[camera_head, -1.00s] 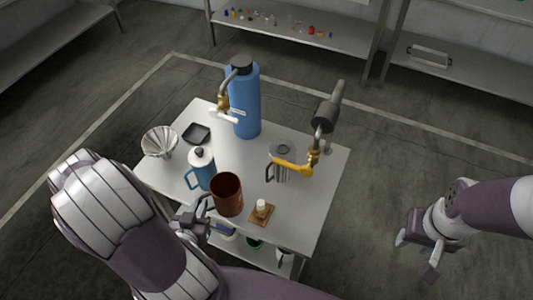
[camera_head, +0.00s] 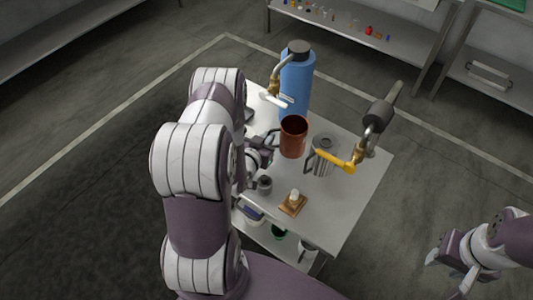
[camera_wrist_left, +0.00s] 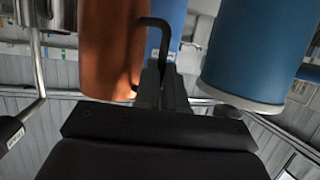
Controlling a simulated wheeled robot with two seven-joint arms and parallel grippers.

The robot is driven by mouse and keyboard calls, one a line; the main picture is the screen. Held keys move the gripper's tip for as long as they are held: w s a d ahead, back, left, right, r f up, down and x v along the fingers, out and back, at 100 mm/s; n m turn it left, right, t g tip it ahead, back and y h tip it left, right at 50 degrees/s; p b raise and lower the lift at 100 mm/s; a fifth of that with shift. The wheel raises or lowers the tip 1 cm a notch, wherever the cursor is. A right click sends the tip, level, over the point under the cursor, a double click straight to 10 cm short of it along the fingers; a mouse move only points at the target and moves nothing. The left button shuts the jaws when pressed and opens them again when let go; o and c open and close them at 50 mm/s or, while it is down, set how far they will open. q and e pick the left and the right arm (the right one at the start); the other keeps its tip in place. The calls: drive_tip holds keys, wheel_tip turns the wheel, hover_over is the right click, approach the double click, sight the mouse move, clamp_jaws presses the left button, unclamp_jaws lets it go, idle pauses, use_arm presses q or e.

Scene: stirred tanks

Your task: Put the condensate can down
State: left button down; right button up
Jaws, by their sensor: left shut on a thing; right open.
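The condensate can looks to be the copper-brown, open-topped can (camera_head: 293,138) over the middle of the white table (camera_head: 345,205). It also shows in the left wrist view (camera_wrist_left: 108,45), with its dark handle (camera_wrist_left: 153,22). My left gripper (camera_head: 268,142) is at the can's left side, shut on the handle; its fingers (camera_wrist_left: 166,85) show in the left wrist view. The can is about upright. I cannot tell whether its base touches the table. My right gripper (camera_head: 452,270) is open and empty, off the table at the lower right.
A steel jug (camera_head: 323,162) stands close right of the can, by a yellow-handled tap (camera_head: 335,160). A blue tank (camera_head: 297,85) stands behind. A small wooden block (camera_head: 292,205) lies in front. A blue vessel (camera_wrist_left: 250,50) is right of the fingers. My left arm hides the table's left part.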

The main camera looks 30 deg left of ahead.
use_arm(q)
drive_tip(key=shift+f+b, duration=2.45)
drive_tip(key=shift+f, duration=1.1)
drive_tip(key=c, duration=1.2)
unclamp_jaws()
drive_tip(key=shift+r, duration=0.1)
